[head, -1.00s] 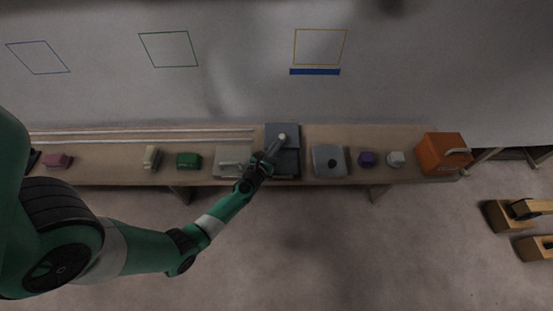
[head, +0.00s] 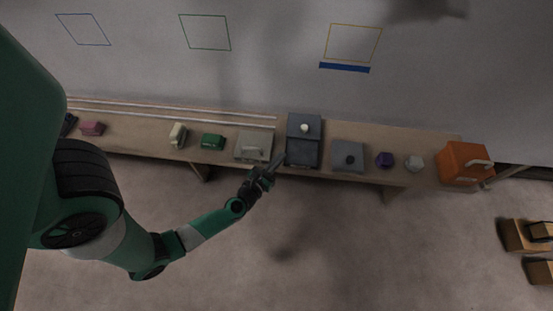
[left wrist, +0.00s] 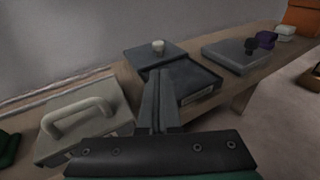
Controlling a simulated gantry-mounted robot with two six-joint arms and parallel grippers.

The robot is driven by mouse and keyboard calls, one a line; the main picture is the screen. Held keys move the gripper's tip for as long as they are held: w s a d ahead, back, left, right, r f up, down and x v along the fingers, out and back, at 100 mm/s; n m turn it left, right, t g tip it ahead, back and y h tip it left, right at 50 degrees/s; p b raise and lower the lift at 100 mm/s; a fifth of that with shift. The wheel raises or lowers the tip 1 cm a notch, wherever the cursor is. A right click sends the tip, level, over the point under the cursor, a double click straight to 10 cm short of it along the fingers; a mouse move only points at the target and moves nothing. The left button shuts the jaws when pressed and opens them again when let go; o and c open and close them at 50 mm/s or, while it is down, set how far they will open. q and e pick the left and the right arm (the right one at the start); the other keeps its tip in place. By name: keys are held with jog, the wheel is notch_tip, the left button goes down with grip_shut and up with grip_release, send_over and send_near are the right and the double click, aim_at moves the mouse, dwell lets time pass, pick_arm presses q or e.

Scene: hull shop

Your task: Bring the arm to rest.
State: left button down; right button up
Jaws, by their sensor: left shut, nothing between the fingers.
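My left gripper (head: 278,163) is shut and empty. In the head view its fingertips are at the bench's front edge, beside the dark grey box with a pale knob (head: 304,128). In the left wrist view the shut fingers (left wrist: 158,82) point toward that same dark box (left wrist: 190,80), overlapping it in the picture. Whether they touch it I cannot tell. My left arm reaches in from the left with its forearm over the floor in front of the bench. My right gripper does not show.
The wooden bench (head: 430,178) carries a grey box with a handle (head: 252,147), a grey box with a black knob (head: 348,157), a green block (head: 213,141), a purple piece (head: 384,160) and an orange case (head: 464,163). Open floor (head: 320,250) lies in front.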

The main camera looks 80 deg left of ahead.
pick_arm(q)
jog(key=shift+v, duration=0.85)
